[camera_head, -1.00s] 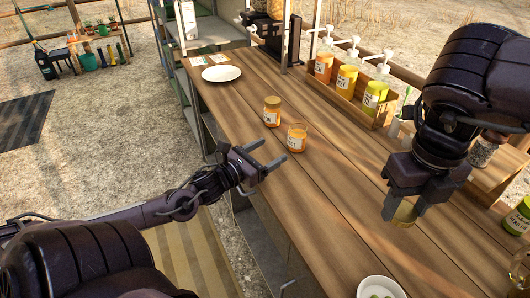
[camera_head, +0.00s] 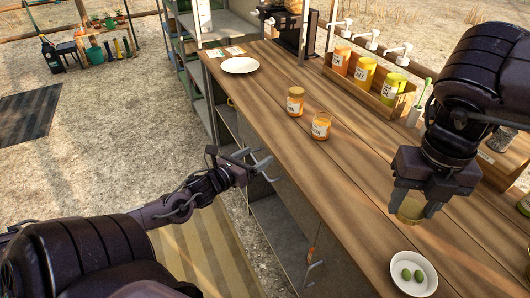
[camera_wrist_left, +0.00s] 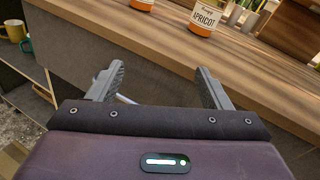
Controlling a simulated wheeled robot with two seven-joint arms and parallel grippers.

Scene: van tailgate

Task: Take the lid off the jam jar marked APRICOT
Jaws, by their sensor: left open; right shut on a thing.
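The open jam jar (camera_head: 321,127) stands upright on the wooden counter, orange inside, with no lid on top. In the left wrist view its label reads APRICOT (camera_wrist_left: 206,19). A second orange jar (camera_head: 295,101) with a lid on stands just behind and left of it. My right gripper (camera_head: 409,212) is shut on a gold lid (camera_head: 410,211), held over the counter at the right, well apart from the jars. My left gripper (camera_head: 266,166) is open and empty, off the counter's near edge and short of the jars; its two fingers (camera_wrist_left: 160,84) show in the left wrist view.
A white plate (camera_head: 240,65) lies at the far left of the counter. A bowl (camera_head: 429,268) with two green olives sits at the near right. A wooden rack (camera_head: 372,91) of pump bottles stands at the back.

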